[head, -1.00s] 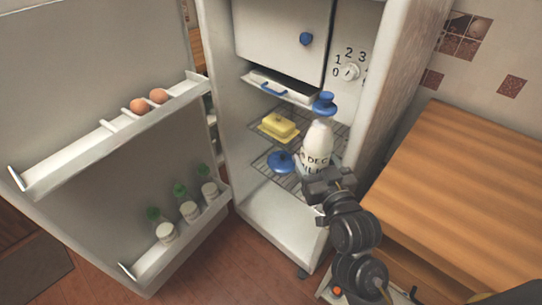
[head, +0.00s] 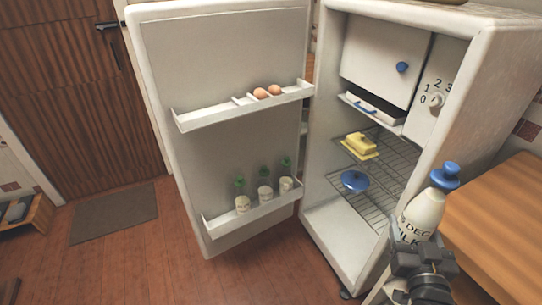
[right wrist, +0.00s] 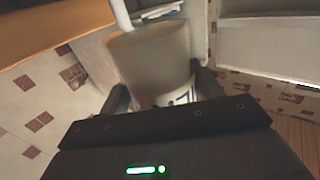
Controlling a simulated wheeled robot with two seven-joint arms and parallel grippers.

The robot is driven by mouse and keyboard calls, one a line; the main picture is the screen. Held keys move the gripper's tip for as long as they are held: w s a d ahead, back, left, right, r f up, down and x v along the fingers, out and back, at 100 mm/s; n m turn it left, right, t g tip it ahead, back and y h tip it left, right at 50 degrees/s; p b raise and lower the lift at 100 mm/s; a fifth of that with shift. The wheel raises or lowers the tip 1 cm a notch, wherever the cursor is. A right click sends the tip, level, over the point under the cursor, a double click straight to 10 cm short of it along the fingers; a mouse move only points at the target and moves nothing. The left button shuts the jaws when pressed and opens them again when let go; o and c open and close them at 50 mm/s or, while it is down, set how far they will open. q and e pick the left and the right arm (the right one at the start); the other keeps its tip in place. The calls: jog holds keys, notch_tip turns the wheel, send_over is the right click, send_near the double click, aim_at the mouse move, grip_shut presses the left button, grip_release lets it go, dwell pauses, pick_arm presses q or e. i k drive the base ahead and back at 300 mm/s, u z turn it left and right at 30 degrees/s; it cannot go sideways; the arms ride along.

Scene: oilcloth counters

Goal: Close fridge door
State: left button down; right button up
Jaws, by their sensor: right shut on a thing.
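The fridge (head: 484,110) stands open, its door (head: 232,60) swung wide to the left. The door shelves hold two eggs (head: 268,92) and several green-capped bottles (head: 264,186). My right gripper (head: 418,245) is shut on a white milk bottle (head: 420,215) with a blue cap, held upright in front of the fridge's right side. In the right wrist view the bottle (right wrist: 155,60) sits between the two fingers (right wrist: 163,90). My left gripper is not in view.
Inside the fridge are a yellow butter dish (head: 360,145) and a blue-lidded dish (head: 355,181) on wire shelves. A wooden counter (head: 500,215) stands right of the fridge. The floor (head: 150,240) left of the door is clear, with a mat (head: 115,213) and a wooden door (head: 75,100) beyond.

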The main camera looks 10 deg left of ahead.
aim_at(202, 63)
jog(key=k, duration=0.35)
jog(key=u, duration=2.4)
jog(key=i, duration=1.3)
jog(key=z, duration=3)
jog(key=i, duration=0.5)
